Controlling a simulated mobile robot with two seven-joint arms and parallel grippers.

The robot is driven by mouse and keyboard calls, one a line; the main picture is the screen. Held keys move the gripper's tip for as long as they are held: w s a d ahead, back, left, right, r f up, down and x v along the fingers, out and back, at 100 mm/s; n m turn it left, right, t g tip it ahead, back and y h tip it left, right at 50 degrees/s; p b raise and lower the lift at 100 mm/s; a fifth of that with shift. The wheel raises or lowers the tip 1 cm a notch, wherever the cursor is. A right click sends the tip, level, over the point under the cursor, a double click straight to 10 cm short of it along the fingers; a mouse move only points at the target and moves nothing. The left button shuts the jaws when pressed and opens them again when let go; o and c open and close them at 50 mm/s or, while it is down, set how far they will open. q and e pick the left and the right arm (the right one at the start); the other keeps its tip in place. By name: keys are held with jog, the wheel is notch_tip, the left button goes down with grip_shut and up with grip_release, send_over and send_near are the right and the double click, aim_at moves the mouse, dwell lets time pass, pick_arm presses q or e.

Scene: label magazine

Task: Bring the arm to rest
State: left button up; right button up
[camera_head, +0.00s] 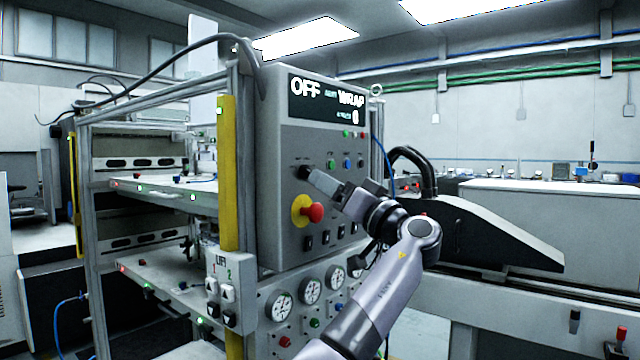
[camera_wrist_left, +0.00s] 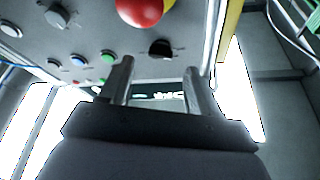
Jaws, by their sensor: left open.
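My left gripper (camera_head: 322,184) is in front of the grey control panel (camera_head: 278,150), its tips close to a black knob (camera_head: 303,172). In the left wrist view the two fingers (camera_wrist_left: 157,76) are spread apart with nothing between them. There the black knob (camera_wrist_left: 160,48) shows just beyond the fingertips; I cannot tell whether they touch it. My left arm (camera_head: 378,300) reaches up from the bottom of the head view. My right gripper is in neither view.
A red emergency button (camera_head: 314,212) on a yellow base is just below the gripper. Small coloured buttons (camera_head: 347,163), gauges (camera_head: 310,290) and the LIFT box (camera_head: 226,290) are close by. A dark sloped machine cover (camera_head: 480,235) stands to the right.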

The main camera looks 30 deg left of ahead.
pick_arm(q)
jog(key=shift+v, duration=1.25)
